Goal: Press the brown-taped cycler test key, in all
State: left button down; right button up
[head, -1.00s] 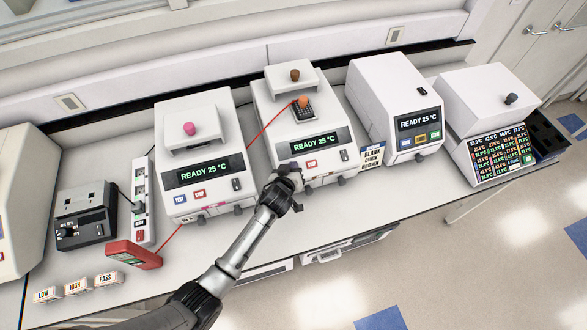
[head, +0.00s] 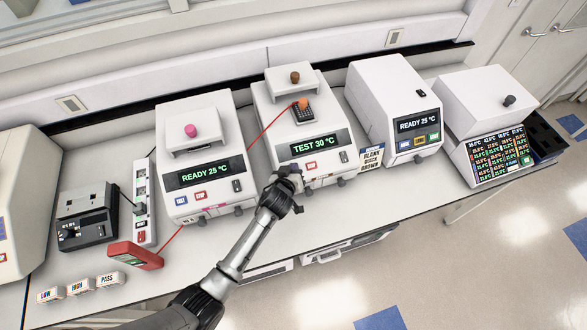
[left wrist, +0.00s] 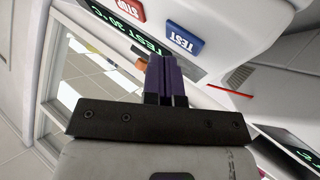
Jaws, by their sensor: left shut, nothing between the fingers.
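The cycler with a brown knob (head: 295,77) on its raised lid stands mid-bench, and its display (head: 317,146) reads TEST 30 °C. I cannot clearly make out brown tape on it. My left gripper (head: 286,181) is shut and empty at the left of its front panel, covering the test key in the head view. In the left wrist view the blue TEST key (left wrist: 183,38) shows just beyond the tips of the shut fingers (left wrist: 163,75); I cannot tell if they touch. The red STOP key (left wrist: 130,8) is beside it. My right gripper is not in view.
A cycler with a pink knob (head: 197,130) stands left, reading READY 25 °C. Another READY 25 °C cycler (head: 395,90) stands right, behind a label card (head: 371,159). A red probe wire (head: 266,128) runs from the red meter (head: 134,255) to the middle cycler.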

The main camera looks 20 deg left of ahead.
pick_arm(q)
jog(key=shift+r, duration=0.15)
jog(key=r+p, duration=0.1)
jog(key=s+r+p, duration=0.1)
jog(key=shift+d+r+p, duration=0.15)
jog(key=shift+d+p, duration=0.15)
jog(key=shift+d, duration=0.1)
jog(key=shift+s+d+r+p, duration=0.2)
jog(key=shift+s+r+p, duration=0.05)
jog(key=shift+r+p, duration=0.25)
jog(key=shift+s+d+r+p, duration=0.2)
jog(key=shift+r+p, duration=0.25)
dwell(0.3)
